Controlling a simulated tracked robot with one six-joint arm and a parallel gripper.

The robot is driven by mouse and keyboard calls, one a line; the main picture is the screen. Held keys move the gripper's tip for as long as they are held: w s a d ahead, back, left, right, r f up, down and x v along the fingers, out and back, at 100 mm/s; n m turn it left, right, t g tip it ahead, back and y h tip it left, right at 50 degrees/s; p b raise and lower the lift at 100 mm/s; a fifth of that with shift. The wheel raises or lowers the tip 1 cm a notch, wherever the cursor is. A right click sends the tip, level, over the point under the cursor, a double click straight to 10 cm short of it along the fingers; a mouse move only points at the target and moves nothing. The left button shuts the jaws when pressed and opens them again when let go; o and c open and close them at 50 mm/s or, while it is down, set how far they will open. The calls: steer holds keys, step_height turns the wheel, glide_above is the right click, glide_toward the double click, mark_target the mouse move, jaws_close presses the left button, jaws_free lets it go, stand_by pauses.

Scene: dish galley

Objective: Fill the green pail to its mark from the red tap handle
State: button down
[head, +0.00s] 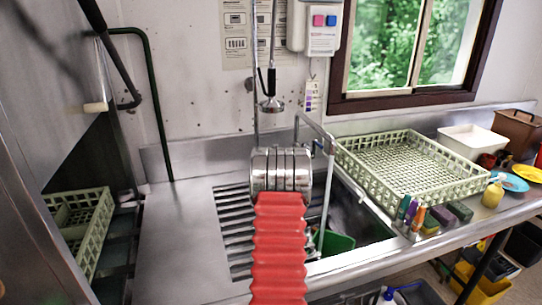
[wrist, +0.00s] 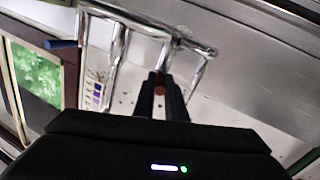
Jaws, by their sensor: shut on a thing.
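The green pail (head: 337,243) stands in the sink, partly hidden by my arm and the sink edge. Its mark and water level cannot be seen. A chrome tap spout (head: 316,128) arches above it. A thin pale column (head: 326,200) runs from the spout's end down to the pail; it looks like water, but I cannot be sure. In the wrist view my gripper (wrist: 160,86) is shut on the red tap handle (wrist: 160,90), of which only a small red end shows between the fingers. In the head view my arm hides the handle and gripper.
A blue tap handle (wrist: 61,43) sits left of my gripper in the wrist view. A spray head (head: 271,105) hangs above my arm. A pale dish rack (head: 425,199) stands right of the sink, with bottles and sponges in front. The left drainboard (head: 180,240) is clear.

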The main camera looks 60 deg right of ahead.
steer(key=shift+w+a, duration=0.1)
steer(key=c, duration=1.8)
jaws_free()
steer(key=v, duration=1.4)
